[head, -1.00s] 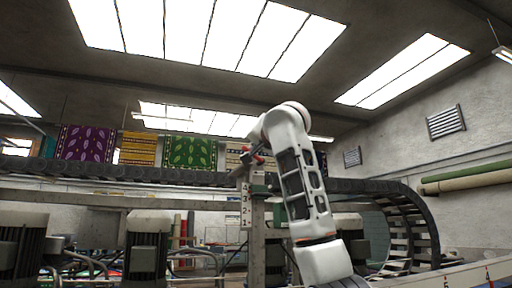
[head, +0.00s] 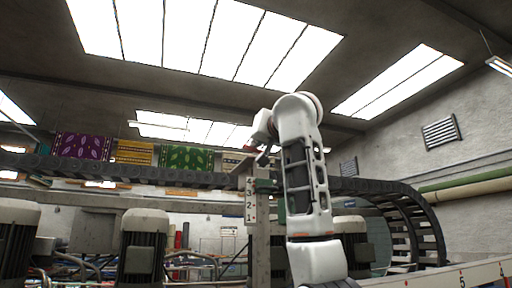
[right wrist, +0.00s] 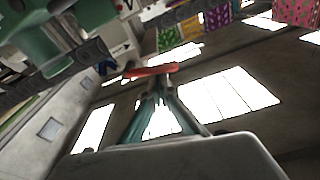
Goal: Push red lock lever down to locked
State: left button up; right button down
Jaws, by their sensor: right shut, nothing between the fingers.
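The red lock lever (right wrist: 152,71) shows in the right wrist view as a red bar lying across, at the tips of my right gripper's fingers. My right gripper (right wrist: 162,86) is shut with nothing between its fingers. Its tips look very close to the lever; I cannot tell whether they touch. In the head view my right gripper (head: 264,157) is small and dark, pointing down near the top of a post with a number scale (head: 250,200). The lever is mostly hidden there by the gripper and arm. My left gripper is not in view.
A dark cable chain (head: 400,195) runs across behind the post and curves down at right. Grey motors (head: 145,245) stand at lower left. A green machine part (right wrist: 45,45) is close at upper left in the right wrist view. Open air lies above the post.

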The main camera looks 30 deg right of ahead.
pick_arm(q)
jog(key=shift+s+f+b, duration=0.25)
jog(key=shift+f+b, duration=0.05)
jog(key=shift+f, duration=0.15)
pick_arm(e)
jog(key=shift+a+f+n, duration=0.25)
jog(key=shift+f+n, duration=0.2)
jog(key=shift+n, duration=0.25)
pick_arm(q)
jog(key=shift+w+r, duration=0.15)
pick_arm(e)
jog(key=shift+r, duration=0.1)
